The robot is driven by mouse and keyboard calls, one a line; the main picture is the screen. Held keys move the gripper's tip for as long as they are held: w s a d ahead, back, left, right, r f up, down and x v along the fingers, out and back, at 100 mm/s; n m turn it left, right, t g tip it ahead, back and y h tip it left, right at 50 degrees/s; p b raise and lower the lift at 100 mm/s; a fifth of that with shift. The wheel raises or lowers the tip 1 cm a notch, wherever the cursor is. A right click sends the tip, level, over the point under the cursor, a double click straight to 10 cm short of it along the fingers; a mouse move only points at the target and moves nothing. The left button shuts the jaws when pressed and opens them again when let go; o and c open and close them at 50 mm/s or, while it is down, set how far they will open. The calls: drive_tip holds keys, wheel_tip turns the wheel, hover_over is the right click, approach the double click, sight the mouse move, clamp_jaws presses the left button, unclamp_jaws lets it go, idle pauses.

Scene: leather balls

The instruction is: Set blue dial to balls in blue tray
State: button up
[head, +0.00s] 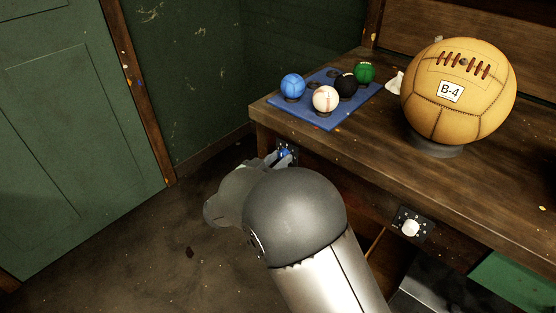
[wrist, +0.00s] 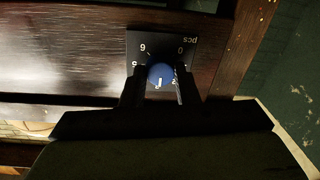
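The blue tray (head: 309,119) lies at the left end of the wooden bench. On it are several balls: a blue one (head: 292,85), a white one with red stitching (head: 326,99), a black one (head: 346,85) and a green one (head: 364,72). The blue dial (wrist: 160,76) is on a dark plate marked "pcs" on the bench front, upside down in the wrist view. Its white mark points down in that view. My gripper (wrist: 160,80) has one finger on each side of the knob; I cannot tell whether they touch it. In the head view my arm partly hides the dial (head: 285,153).
A large tan leather ball (head: 458,92) labelled B-4 stands on a dark base on the bench. A second dial (head: 411,227), with a white knob, is on the bench front to the right. A green door (head: 75,130) is at the left, with open floor before it.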

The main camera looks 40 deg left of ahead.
drive_tip(key=shift+f+m+b, duration=0.15)
drive_tip(key=shift+m+b, duration=0.15)
drive_tip(key=shift+b, duration=0.05)
drive_tip(key=shift+c, duration=0.3)
drive_tip(key=m+b, duration=0.7)
drive_tip(key=m, duration=0.1)
drive_tip(key=shift+m+t, duration=0.3)
drive_tip(key=shift+s, duration=0.1)
drive_tip(key=o, duration=1)
drive_tip(key=s, duration=0.5)
drive_tip(key=s+a+p, duration=0.1)
drive_tip(key=s, duration=0.5)
drive_tip(key=s+p, duration=0.1)
drive_tip(key=s, duration=0.5)
drive_tip(key=shift+s+a+f, duration=0.15)
drive_tip(key=shift+f, duration=0.25)
